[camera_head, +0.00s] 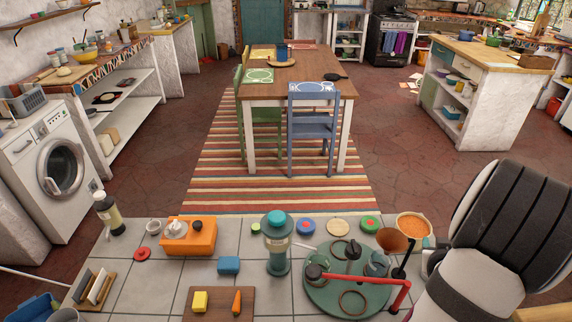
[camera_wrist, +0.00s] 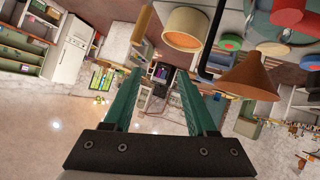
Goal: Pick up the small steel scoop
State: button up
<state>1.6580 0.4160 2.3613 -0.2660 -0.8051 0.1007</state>
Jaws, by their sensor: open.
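A small grey metal piece (camera_head: 377,264) stands on the round green tray (camera_head: 322,299). It may be the steel scoop, but it is too small to tell. I cannot make out the scoop in the wrist view. My gripper (camera_wrist: 158,82) is open, with two teal fingers spread apart and nothing between them. In the wrist view, a brown cone (camera_wrist: 247,80) is right of the fingers, and a tan round vessel (camera_wrist: 185,28) is above them.
A red bar (camera_head: 365,281) crosses the tray, with a black upright (camera_head: 404,258) at its right. A teal-topped lantern (camera_head: 276,240) stands left of the tray. A bowl of orange grains (camera_head: 412,224) is behind it. A cutting board (camera_head: 218,310) lies at front left.

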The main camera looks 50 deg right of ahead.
jog(key=s+a+f+m+h, duration=0.2)
jog(key=s+a+m, duration=0.2)
jog(key=s, duration=0.2)
jog(key=x, duration=1.5)
jog(key=shift+w+d+f, duration=0.15)
jog(key=shift+w+d, duration=0.1)
jog(key=shift+w, duration=0.05)
grip_shut()
